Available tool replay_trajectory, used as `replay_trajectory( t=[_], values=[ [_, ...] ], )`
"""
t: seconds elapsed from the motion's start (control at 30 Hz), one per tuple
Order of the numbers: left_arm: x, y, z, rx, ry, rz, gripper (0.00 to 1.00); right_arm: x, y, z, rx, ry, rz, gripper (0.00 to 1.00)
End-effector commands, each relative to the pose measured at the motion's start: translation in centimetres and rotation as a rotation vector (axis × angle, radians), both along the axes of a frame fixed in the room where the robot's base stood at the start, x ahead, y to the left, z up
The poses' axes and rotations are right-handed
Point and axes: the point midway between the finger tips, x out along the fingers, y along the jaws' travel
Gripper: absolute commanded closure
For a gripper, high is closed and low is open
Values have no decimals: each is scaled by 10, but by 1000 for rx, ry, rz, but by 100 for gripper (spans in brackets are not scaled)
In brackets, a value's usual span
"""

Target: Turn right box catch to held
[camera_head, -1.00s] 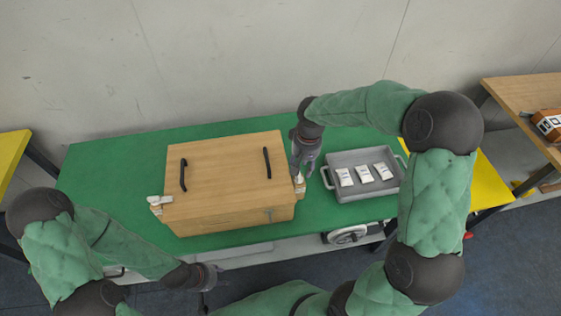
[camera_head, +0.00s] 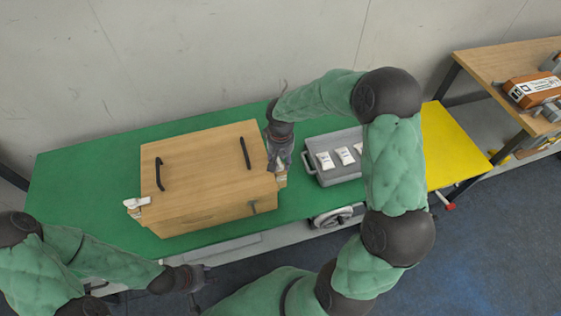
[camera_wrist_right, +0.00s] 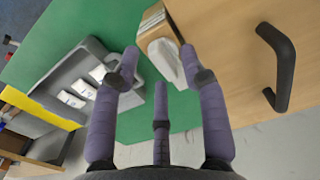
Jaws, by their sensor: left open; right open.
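A closed wooden box (camera_head: 205,165) with two black handles on its lid stands on the green table. The right box catch (camera_head: 281,173) is a small white piece on the box's right side; in the right wrist view the white catch (camera_wrist_right: 168,62) lies just beyond my fingers. My right gripper (camera_head: 280,165) is open and points down beside that catch; in the right wrist view its purple fingers (camera_wrist_right: 160,80) are spread and empty. Contact with the catch cannot be told. The left catch (camera_head: 137,204) is white, on the box's left side. My left gripper (camera_head: 205,280) is open and empty in front of the table.
A grey tray (camera_head: 316,176) with several white packets (camera_head: 345,156) stands right of the box, partly hidden by my right arm. A wooden table with an orange device (camera_head: 533,90) is at the far right. The green table (camera_head: 80,180) is clear left of the box.

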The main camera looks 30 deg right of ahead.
Motion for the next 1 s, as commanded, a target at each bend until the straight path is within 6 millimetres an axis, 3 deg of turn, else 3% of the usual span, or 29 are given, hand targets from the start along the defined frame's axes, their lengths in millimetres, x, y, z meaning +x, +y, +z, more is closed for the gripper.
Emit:
replay_trajectory(
  t=[0.37, 0.5, 0.53, 1.0],
  values=[
    [0, 0, -1, 0, 0, 0, 56, 0, 0, -5, 0, -2, 0, 56],
    [0, 0, -1, 0, 0, 0, 56, 0, 0, -4, 0, -1, 0, 96],
    [0, 0, -1, 0, 0, 0, 56, 0, 0, -4, 0, -1, 0, 100],
    [0, 0, 3, 0, 0, 0, 56, 1, 0, -4, 0, -1, 63, 100]
  ],
)
